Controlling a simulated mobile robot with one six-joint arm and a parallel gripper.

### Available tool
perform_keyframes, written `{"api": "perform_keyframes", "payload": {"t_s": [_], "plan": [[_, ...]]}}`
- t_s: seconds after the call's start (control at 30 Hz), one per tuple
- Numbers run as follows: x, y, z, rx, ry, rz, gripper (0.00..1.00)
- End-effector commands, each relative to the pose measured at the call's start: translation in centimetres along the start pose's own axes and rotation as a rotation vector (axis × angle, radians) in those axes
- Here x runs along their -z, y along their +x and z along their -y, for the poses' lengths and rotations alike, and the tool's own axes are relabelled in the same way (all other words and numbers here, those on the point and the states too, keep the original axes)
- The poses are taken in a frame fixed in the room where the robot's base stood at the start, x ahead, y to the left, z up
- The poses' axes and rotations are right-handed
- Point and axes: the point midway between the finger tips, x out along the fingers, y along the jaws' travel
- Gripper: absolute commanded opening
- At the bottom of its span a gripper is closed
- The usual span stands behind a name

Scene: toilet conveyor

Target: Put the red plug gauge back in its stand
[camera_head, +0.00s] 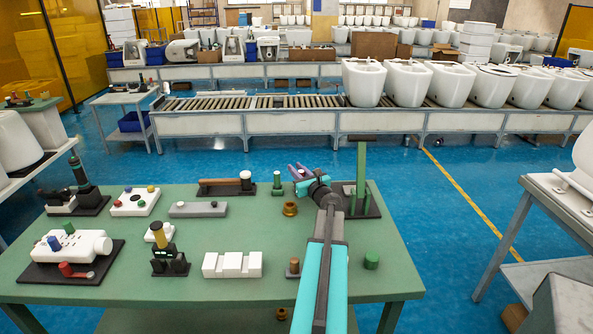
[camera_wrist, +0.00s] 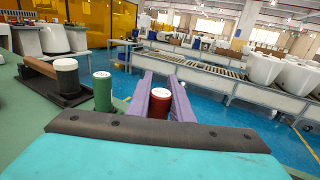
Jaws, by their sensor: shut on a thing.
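The red plug gauge (camera_wrist: 160,102) is a short red cylinder with a pale top, held between the purple fingers of my gripper (camera_wrist: 164,92) in the wrist view. In the head view my gripper (camera_head: 299,171) is over the far edge of the green table, and a bit of the red gauge (camera_head: 301,172) shows between its fingers. The gauge's lower end is hidden by the gripper body in the wrist view. A white block with coloured knobs (camera_head: 122,209) stands at the left rear of the table; I cannot tell whether it is the gauge's stand.
A green peg (camera_head: 277,186) and a brown bar with a white-topped cylinder (camera_head: 220,188) are left of my gripper. A dark base with a green post (camera_head: 361,170) stands close on the right. A white slotted block (camera_head: 232,264) and a green cylinder (camera_head: 371,261) lie nearer.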

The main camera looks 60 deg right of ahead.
Motion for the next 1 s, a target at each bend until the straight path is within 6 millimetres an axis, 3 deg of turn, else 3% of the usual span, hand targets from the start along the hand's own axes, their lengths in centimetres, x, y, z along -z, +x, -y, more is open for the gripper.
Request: {"api": "perform_keyframes", "payload": {"t_s": [0.07,0.1,0.23,0.67,1.0], "plan": [[0.0,0.0,0.0,0.0,0.0,0.0,0.01],[0.0,0.0,0.0,0.0,0.0,0.0,0.21],[0.0,0.0,0.0,0.0,0.0,0.0,0.41],[0.0,-0.3,0.0,0.001,0.0,0.0,0.41],[0.1,-3.0,-0.1,0.0,-0.001,0.0,0.41]]}}
